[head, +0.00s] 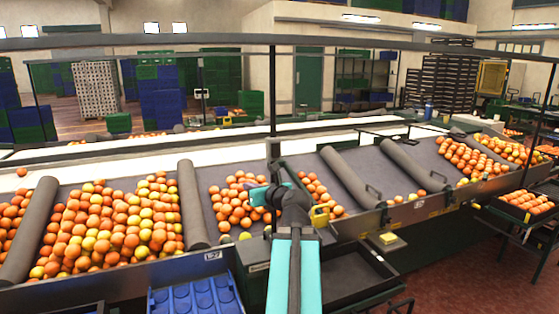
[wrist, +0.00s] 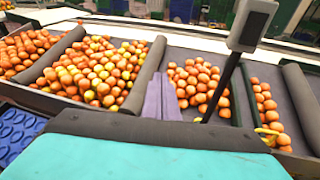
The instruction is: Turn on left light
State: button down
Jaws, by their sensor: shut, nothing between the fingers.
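My gripper (head: 264,194) is over the middle bay of oranges in the head view, partly hidden by my own wrist. In the wrist view its two purple-grey fingers (wrist: 160,97) are together with nothing between them. A grey box with a dark face (wrist: 252,25) stands on a dark post (wrist: 222,88) to the right of the fingers, apart from them. I cannot tell whether this box is a light or a switch. Bright ceiling lights (head: 360,18) show at the top of the head view. No thing is clearly marked as the left light.
Oranges (head: 112,222) fill the sloping bays, split by grey padded dividers (head: 193,204). A dark upright post (head: 272,90) and a long rail stand close behind my gripper. A blue crate (head: 195,297) is below left. Yellow fittings (head: 320,216) are at the bay's front edge.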

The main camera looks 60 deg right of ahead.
jog(key=s+d+r+m+h, duration=0.1)
jog(key=s+d+r, duration=0.2)
jog(key=s, duration=0.3)
jog(key=s+d+r+g+h, duration=0.1)
jog(key=s+d+r+h, duration=0.1)
jog(key=s+d+r, duration=0.2)
jog(key=s, duration=0.3)
jog(key=shift+r+m+h, duration=0.25)
jog(key=shift+m+h, duration=0.05)
jog(key=shift+m, duration=0.1)
jog(key=shift+w+d+r+p, duration=0.1)
jog(key=shift+w+d+p, duration=0.15)
jog(key=shift+p, duration=0.65)
jog(key=w+p, duration=0.1)
jog(key=p, duration=0.2)
jog(key=shift+w+d, duration=0.1)
jog(key=shift+d, duration=0.25)
jog(key=shift+w+p, duration=0.1)
jog(key=shift+p, duration=0.4)
jog(key=p, duration=0.5)
send_near(277, 156)
jog(key=shift+x, duration=3.25)
